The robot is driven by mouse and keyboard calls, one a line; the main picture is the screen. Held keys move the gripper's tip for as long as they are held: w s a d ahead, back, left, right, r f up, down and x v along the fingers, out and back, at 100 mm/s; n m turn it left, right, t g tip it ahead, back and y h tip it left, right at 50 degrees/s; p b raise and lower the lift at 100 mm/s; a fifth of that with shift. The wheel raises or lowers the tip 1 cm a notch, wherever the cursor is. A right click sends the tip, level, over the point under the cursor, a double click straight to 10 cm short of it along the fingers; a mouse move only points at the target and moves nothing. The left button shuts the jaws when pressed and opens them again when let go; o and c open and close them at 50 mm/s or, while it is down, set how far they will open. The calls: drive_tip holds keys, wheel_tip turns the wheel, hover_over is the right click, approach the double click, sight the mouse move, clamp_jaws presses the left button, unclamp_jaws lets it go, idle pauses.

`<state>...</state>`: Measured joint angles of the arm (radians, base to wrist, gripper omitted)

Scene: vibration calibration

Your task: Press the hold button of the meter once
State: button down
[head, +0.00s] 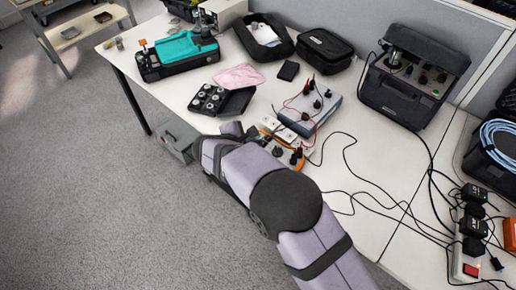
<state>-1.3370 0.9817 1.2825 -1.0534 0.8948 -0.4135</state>
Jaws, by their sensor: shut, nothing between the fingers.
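The meter seems to be the orange-edged device (296,159) on the front part of the white table, partly covered by my arm. Its face carries dark knobs or plugs, and its hold button cannot be made out. My gripper (240,130) is at the end of my grey arm, close to the left side of the orange-edged device. The fingers look shut and empty, but they are small and partly hidden by my wrist. I cannot tell whether they touch the device.
A grey box (322,104) with knobs and red leads stands just behind the meter. A dark tray of round parts (207,99) lies to the left. A large dark case unit (408,90) stands at back right. Black cables (346,150) cross the table to the right.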

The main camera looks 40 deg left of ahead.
drive_tip(key=shift+f+b, duration=0.35)
drive_tip(key=shift+f, duration=0.05)
idle(0.9)
drive_tip(key=shift+r+p, duration=0.5)
drive_tip(key=shift+r, duration=0.3)
drive_tip(key=shift+r, duration=0.15)
drive_tip(key=shift+r+p, duration=1.7)
drive_tip(key=shift+r, duration=0.7)
